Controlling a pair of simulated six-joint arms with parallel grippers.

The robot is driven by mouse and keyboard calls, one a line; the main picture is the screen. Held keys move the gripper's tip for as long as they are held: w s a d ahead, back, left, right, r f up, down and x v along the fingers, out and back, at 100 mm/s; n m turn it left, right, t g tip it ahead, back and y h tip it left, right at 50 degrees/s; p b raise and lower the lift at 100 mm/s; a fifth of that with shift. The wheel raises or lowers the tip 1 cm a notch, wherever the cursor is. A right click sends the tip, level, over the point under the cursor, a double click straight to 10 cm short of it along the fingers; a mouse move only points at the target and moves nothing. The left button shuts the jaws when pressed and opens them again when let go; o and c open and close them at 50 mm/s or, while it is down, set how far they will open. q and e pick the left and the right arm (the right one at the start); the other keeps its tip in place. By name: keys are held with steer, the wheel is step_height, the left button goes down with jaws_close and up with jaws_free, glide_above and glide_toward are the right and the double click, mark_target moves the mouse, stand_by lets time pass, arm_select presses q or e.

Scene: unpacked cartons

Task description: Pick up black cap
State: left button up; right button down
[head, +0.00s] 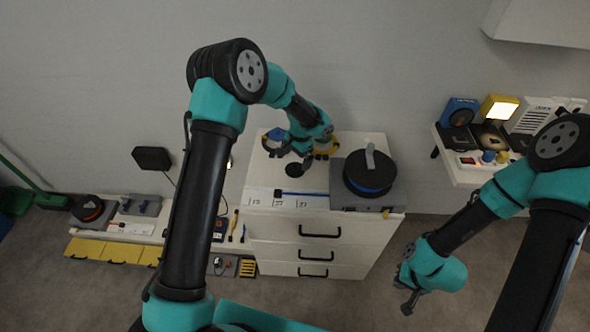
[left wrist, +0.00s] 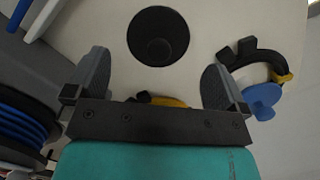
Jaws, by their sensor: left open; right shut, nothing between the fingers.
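The black cap (left wrist: 158,35) is a round, dark disc with a smaller circle inside, lying on the pale top of the white drawer cabinet. In the left wrist view it sits just beyond my left gripper (left wrist: 155,78), whose fingers are apart with nothing held between them. In the head view the cap (head: 293,170) shows as a small dark shape just below my left gripper (head: 298,158). My right gripper (head: 409,302) is shut and empty, low over the floor to the right of the cabinet.
A black and blue spool (head: 369,173) on a grey box stands right of the cap. A blue-topped item (left wrist: 262,97) with a black band is near the left gripper's right finger. A yellow piece (head: 328,147) lies close by. A shelf (head: 470,173) of goods stands at right.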

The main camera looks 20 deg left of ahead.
mark_target(295, 164)
arm_select(q)
steer(key=shift+s+a+f, duration=0.1)
steer(key=shift+s+f, duration=0.1)
steer(key=shift+f, duration=1.1)
steer(key=shift+s+a+f, duration=0.1)
steer(key=shift+s+f, duration=0.1)
steer(key=shift+f, duration=1.1)
steer(key=c, duration=1)
steer(key=shift+r, duration=0.2)
